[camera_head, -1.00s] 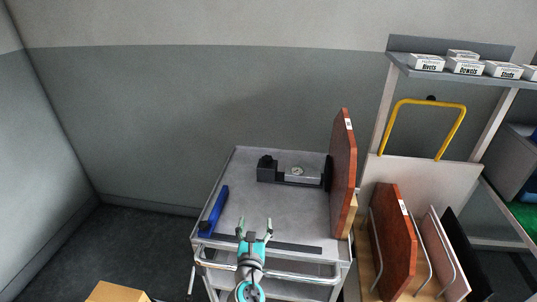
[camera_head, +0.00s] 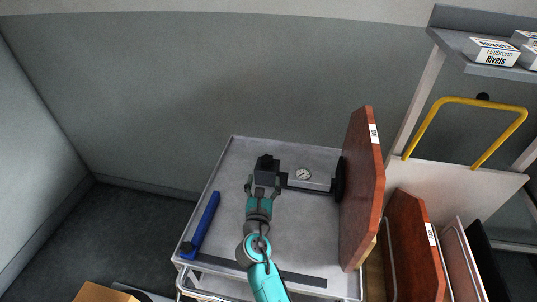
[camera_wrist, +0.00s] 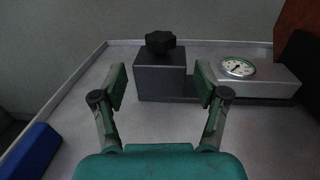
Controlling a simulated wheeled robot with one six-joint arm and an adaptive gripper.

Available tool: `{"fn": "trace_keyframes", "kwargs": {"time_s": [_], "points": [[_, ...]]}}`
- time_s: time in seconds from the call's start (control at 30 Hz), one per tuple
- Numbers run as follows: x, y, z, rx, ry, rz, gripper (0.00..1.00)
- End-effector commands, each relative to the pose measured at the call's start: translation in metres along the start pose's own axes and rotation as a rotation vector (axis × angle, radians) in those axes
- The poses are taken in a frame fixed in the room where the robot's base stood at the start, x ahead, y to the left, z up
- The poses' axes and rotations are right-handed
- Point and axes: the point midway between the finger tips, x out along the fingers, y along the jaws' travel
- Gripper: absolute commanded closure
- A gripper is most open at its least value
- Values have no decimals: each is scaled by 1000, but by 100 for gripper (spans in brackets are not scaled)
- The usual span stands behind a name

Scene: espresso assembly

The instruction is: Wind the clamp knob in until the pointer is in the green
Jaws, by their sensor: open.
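A clamp stands on the grey cart top: a dark block (camera_wrist: 161,77) with a black lobed knob (camera_wrist: 160,41) on top. The block and knob (camera_head: 265,162) also show in the head view. A bar with a round white-faced gauge (camera_head: 303,174) runs right from the block to a black pad (camera_head: 340,178) beside a red-brown panel. The gauge (camera_wrist: 238,67) has a dark pointer; I cannot read its position or make out green. My gripper (camera_head: 263,186) is open and empty in front of the block. Its fingers (camera_wrist: 160,86) show left and right of the block, below the knob.
A blue bar (camera_head: 201,225) lies at the cart's left edge. The tall red-brown panel (camera_head: 362,190) stands along the right edge. More panels (camera_head: 415,250) and a yellow handle (camera_head: 466,103) are further right. The cart top between bar and clamp is clear.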

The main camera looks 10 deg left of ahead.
Motion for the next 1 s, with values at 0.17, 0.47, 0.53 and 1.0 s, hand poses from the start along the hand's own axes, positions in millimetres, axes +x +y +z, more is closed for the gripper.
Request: {"fn": "trace_keyframes", "kwargs": {"time_s": [0.17, 0.47, 0.53, 1.0], "points": [[27, -1, 2, 0, -1, -3, 27], [78, -1, 1, 0, 0, -2, 27], [86, -1, 1, -1, 0, -2, 27], [102, -1, 0, 0, 1, -1, 27]]}}
